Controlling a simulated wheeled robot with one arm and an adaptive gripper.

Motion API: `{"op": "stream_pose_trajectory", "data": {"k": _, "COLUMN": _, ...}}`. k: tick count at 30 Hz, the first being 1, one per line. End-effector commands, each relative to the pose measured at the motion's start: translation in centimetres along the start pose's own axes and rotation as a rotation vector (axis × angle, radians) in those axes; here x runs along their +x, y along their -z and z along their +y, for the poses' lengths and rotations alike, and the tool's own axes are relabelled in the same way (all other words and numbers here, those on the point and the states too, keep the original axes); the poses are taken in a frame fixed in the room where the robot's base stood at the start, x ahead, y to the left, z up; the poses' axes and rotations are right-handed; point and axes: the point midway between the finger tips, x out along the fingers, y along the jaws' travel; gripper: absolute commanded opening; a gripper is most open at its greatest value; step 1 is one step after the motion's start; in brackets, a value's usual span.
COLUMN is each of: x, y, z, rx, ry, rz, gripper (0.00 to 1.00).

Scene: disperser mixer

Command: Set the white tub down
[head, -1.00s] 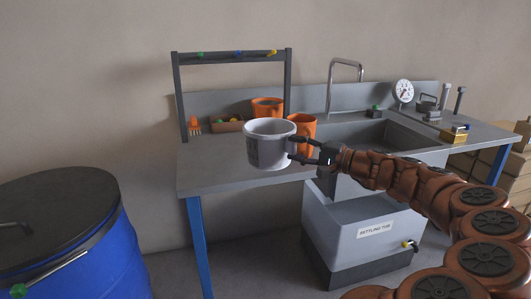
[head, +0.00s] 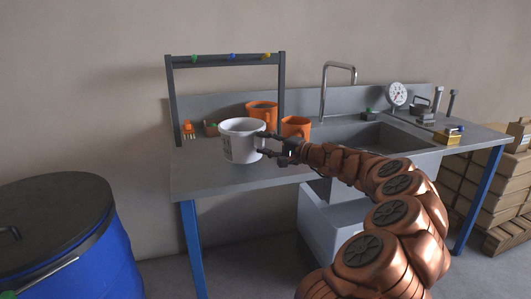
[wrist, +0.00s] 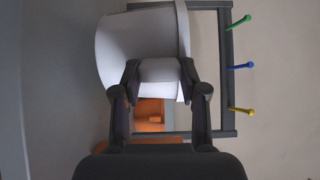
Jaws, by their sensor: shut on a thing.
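The white tub (head: 241,142) is upright over the left part of the grey bench (head: 200,178), in front of an orange container. My gripper (head: 266,144) is shut on its right side. In the wrist view the white tub (wrist: 140,45) fills the upper middle, and my gripper's fingers (wrist: 160,85) press against its wall. The tub's bottom appears close to the bench top, but I cannot tell whether it touches.
Two orange containers (head: 262,114) (head: 296,127) stand behind and right of the tub. A small tray and an orange brush (head: 188,129) sit at the back left. A sink (head: 370,136) is to the right. The bench's front left is clear. A blue drum (head: 75,245) stands at lower left.

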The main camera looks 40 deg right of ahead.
Motion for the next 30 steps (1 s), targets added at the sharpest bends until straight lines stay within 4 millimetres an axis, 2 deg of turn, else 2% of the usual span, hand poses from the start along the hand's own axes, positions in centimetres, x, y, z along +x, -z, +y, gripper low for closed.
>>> {"op": "stream_pose_trajectory", "data": {"k": 1, "x": -0.1, "y": 0.0, "z": 1.1, "rx": 0.005, "ry": 0.000, "rz": 0.001, "gripper": 0.00}}
{"op": "stream_pose_trajectory", "data": {"k": 4, "x": -0.1, "y": 0.0, "z": 2.4, "rx": 0.004, "ry": 0.000, "rz": 0.001, "gripper": 0.00}}
{"op": "stream_pose_trajectory", "data": {"k": 17, "x": -0.1, "y": 0.0, "z": 2.9, "rx": 0.002, "ry": 0.001, "rz": 0.001, "gripper": 0.00}}
{"op": "stream_pose_trajectory", "data": {"k": 18, "x": -0.1, "y": 0.0, "z": 2.8, "rx": 0.002, "ry": 0.001, "rz": 0.001, "gripper": 0.46}}
{"op": "stream_pose_trajectory", "data": {"k": 24, "x": -0.1, "y": 0.0, "z": 2.8, "rx": 0.002, "ry": 0.000, "rz": 0.001, "gripper": 0.67}}
{"op": "stream_pose_trajectory", "data": {"k": 30, "x": -0.1, "y": 0.0, "z": 2.8, "rx": 0.002, "ry": 0.000, "rz": 0.001, "gripper": 0.68}}
